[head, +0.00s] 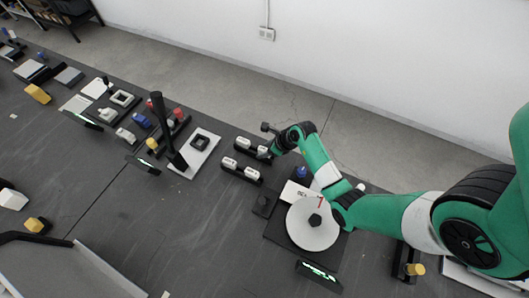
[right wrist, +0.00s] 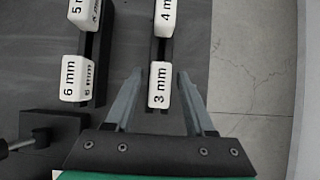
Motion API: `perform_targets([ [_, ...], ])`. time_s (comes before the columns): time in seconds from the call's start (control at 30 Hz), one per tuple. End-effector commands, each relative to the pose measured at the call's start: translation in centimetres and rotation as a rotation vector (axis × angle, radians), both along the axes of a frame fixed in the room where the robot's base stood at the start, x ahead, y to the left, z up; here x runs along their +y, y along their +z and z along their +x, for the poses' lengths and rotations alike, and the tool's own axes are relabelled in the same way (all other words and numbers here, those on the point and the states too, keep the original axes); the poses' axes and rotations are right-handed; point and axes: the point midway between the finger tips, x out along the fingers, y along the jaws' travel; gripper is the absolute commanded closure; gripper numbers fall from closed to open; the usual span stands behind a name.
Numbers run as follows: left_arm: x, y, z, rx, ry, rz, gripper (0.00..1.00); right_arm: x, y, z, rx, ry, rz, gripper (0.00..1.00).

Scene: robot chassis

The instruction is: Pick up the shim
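The shims are white blocks with printed thickness labels, standing in two black racks. In the right wrist view the 3 mm shim (right wrist: 160,88) sits at the near end of the right rack (right wrist: 160,47), with the 4 mm shim (right wrist: 164,18) behind it. The left rack (right wrist: 88,45) holds the 6 mm shim (right wrist: 75,80) and the 5 mm shim (right wrist: 85,12). My right gripper (right wrist: 160,76) is open, with one finger on each side of the 3 mm shim; contact cannot be told. In the head view my right gripper (head: 268,148) is at the far rack, partly hidden. My left gripper is not in view.
A white disc (head: 312,224) on a dark base lies under my right arm. A black fixture (head: 265,204) stands nearby. A light plate (head: 197,160) with a black post is left of the racks. The table's far edge is close behind the racks. Several small parts lie further left.

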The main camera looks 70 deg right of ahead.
Motion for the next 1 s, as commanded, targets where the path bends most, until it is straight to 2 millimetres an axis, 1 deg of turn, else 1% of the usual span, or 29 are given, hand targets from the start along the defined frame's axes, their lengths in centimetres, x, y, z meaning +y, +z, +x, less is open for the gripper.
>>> perform_targets([
  [0.03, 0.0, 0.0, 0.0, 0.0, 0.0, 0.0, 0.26, 0.0, 0.0, 0.0, 0.0, 0.0, 0.0, 0.57],
  [0.17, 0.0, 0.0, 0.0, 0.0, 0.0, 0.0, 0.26, 0.0, 0.0, 0.0, 0.0, 0.0, 0.0, 0.8],
  [0.2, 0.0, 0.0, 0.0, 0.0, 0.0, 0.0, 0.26, 0.0, 0.0, 0.0, 0.0, 0.0, 0.0, 0.87],
  [0.27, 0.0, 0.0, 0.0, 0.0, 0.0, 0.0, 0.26, 0.0, 0.0, 0.0, 0.0, 0.0, 0.0, 0.98],
  [0.3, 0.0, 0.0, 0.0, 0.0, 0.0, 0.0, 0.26, 0.0, 0.0, 0.0, 0.0, 0.0, 0.0, 1.0],
  [0.6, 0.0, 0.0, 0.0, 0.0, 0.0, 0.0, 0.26, 0.0, 0.0, 0.0, 0.0, 0.0, 0.0, 1.0],
  [0.73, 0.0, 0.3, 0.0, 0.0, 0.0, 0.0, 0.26, 0.0, 0.4, 0.0, 0.0, 0.0, 0.0, 1.0],
  [0.87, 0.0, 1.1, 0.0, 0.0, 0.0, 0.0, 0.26, 0.0, 1.8, 0.0, -0.003, 0.0, -0.002, 1.0],
  [0.97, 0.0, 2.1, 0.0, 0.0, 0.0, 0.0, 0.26, -0.1, 3.6, 0.1, -0.003, 0.001, -0.002, 1.0],
  [1.0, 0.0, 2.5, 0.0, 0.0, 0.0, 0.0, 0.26, -0.1, 4.2, -0.4, -0.002, -0.001, -0.002, 1.0],
])
